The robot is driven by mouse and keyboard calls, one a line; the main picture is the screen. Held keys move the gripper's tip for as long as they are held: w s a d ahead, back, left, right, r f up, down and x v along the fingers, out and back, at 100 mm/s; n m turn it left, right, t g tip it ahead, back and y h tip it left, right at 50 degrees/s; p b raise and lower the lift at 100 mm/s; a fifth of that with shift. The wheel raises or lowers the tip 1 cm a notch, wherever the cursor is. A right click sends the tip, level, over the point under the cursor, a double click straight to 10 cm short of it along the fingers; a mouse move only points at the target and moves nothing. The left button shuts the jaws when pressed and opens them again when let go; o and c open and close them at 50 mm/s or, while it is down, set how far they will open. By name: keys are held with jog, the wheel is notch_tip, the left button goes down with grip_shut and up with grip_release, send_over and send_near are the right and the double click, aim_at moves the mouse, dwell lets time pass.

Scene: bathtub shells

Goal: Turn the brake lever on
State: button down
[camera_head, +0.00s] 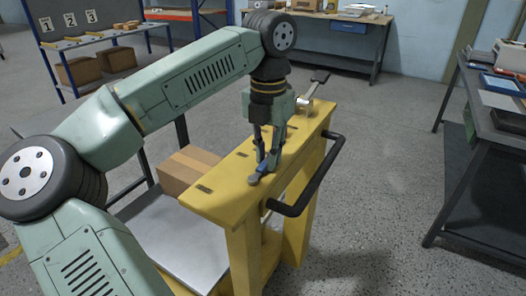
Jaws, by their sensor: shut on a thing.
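A yellow cart (215,203) stands in the middle, with several dark slots along its narrow top. A small lever with a blue handle (262,168) and a round grey pivot (253,180) sits on the near end of this top. My gripper (267,164) points down from above and is shut on the blue-handled lever; its fingers partly hide the handle. A second, metal lever with a dark grip (320,76) rises at the far end of the top, behind my gripper. No label shows which lever is the brake.
A black bar handle (314,182) sticks out from the cart's right side. A cardboard box (187,170) rests on the cart's grey platform (180,240). A dark workbench (489,125) stands at right, shelves (95,37) at back left. The floor right of the cart is clear.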

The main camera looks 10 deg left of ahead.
jog(key=shift+d+m, duration=0.15)
jog(key=shift+m, duration=0.25)
jog(key=c, duration=1.5)
grip_release()
notch_tip(320, 180, up, 12)
